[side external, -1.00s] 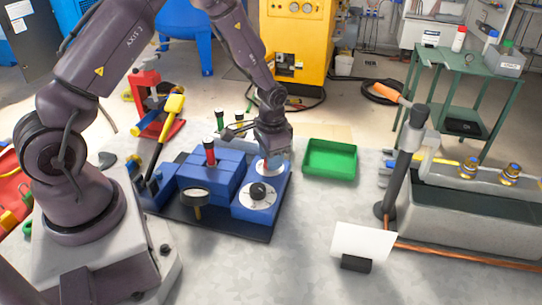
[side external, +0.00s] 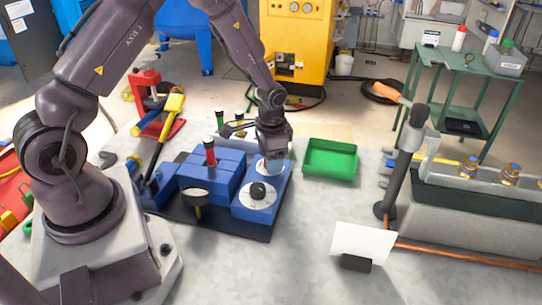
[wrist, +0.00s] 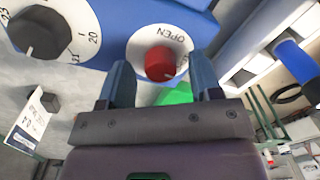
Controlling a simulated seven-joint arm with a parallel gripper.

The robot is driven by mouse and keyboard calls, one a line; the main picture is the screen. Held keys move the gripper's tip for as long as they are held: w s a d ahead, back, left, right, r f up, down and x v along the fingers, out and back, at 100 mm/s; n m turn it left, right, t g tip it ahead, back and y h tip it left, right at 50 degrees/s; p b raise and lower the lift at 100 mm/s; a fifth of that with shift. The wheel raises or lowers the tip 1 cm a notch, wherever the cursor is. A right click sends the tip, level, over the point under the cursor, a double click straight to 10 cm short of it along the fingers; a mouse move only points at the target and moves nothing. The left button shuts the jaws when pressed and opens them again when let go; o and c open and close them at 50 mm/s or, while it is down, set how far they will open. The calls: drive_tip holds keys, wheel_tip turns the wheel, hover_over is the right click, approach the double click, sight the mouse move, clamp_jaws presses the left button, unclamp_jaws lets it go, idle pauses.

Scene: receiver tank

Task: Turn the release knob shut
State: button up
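The release knob (wrist: 159,64) is a red round knob on a white dial (wrist: 141,47) marked OPEN, in the wrist view. My gripper (wrist: 161,66) is open, with one blue-grey finger on each side of the knob. I cannot tell whether the fingers touch it. In the side view my gripper (side external: 273,160) points down over the back right of the blue tank unit (side external: 236,206) and mostly hides the red knob.
A black knob on a numbered white dial (side external: 258,191) sits in front of my gripper. A gauge (side external: 196,197) and a red-topped valve (side external: 210,152) stand to the left. A green tray (side external: 330,158) lies to the right, and a white card (side external: 362,243) stands in front.

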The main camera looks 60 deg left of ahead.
drive_tip(key=shift+r, duration=0.1)
wheel_tip(320, 180, up, 13)
drive_tip(key=shift+d, duration=0.25)
idle(0.3)
